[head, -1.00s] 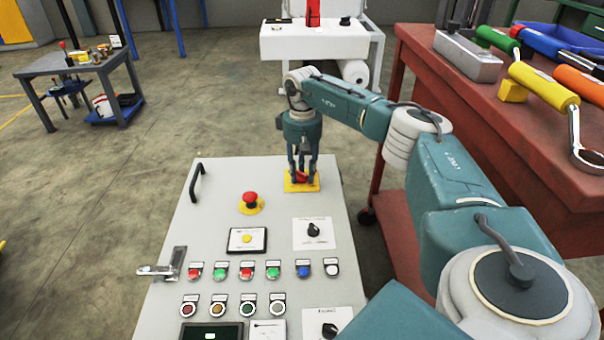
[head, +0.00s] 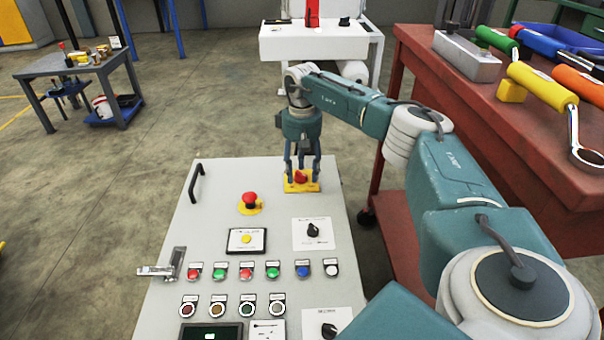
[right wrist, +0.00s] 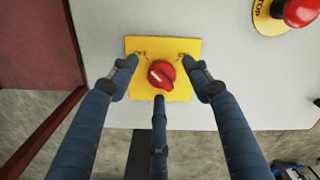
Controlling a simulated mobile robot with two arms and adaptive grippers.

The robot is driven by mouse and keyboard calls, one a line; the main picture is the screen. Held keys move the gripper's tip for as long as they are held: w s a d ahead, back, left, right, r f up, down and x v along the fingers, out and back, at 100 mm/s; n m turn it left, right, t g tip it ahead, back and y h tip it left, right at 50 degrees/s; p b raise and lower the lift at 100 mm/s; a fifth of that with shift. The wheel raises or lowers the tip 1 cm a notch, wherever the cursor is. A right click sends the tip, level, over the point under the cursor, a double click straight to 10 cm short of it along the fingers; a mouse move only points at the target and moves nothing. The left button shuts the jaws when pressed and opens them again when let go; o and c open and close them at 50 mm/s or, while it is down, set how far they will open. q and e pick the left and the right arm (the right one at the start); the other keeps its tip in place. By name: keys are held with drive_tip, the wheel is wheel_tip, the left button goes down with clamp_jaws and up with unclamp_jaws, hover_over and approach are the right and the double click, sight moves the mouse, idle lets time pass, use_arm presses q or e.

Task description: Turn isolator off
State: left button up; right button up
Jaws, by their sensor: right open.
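The isolator is a red rotary knob (right wrist: 161,75) on a yellow square plate (right wrist: 178,97) at the far right corner of the grey control panel. In the head view the red knob (head: 300,177) sits just below my right gripper (head: 302,164). My right gripper (right wrist: 160,72) is open, with its fingers spread around the knob and apart from it. The knob's ridge lies slanted in the right wrist view. My left gripper is not in view.
The grey control panel (head: 215,222) also carries a red emergency stop button (head: 250,199), several coloured push buttons, a black selector switch (head: 313,230) and a handle (head: 196,181). A red workbench (head: 480,130) with tools stands close on the right.

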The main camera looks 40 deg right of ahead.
sight(302, 175)
wheel_tip(302, 175, up, 11)
idle(0.3)
drive_tip(key=shift+f, duration=0.1)
idle(0.4)
